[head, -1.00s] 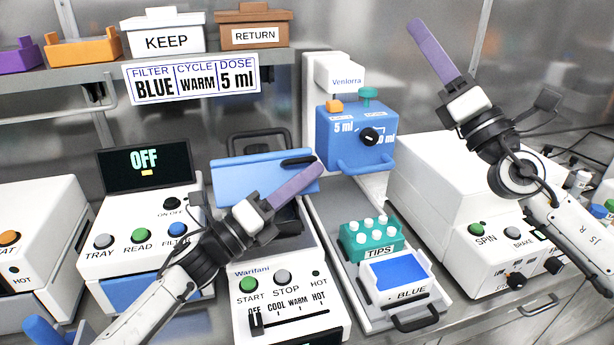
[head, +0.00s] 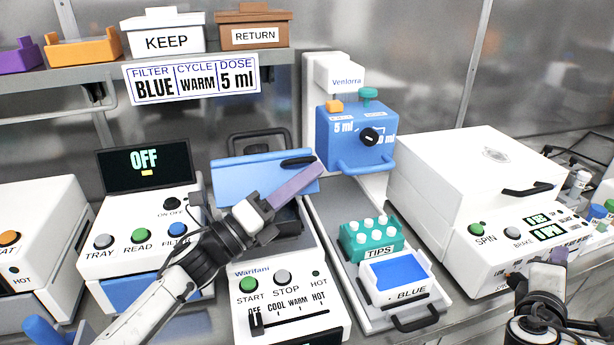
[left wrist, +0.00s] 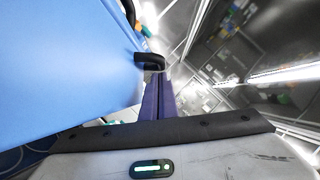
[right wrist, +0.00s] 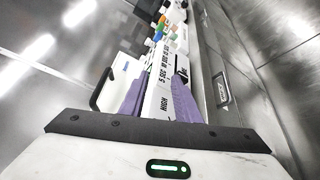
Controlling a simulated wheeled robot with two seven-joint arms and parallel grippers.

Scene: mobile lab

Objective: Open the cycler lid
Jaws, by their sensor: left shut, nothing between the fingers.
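The cycler (head: 290,270) is the white Warifani unit at front centre. Its blue lid (head: 240,180) stands raised and tilted at the back, with a black handle (head: 298,161) near its top right. A dark interior shows partly below it. My left gripper (head: 312,172) is shut and empty, its purple fingers crossing in front of the lid's right part, close to the handle. In the left wrist view the lid (left wrist: 60,60) fills the left side and the handle (left wrist: 149,61) is just beyond the fingertips. Contact cannot be told. My right gripper (head: 547,262) is open and empty at lower right.
A white SPIN machine (head: 470,185) stands at right, behind my right gripper. A teal tips rack (head: 372,238) and a BLUE filter tray (head: 400,288) are right of the cycler. The blue dispenser (head: 350,140) is behind them. A reader (head: 140,235) stands at left.

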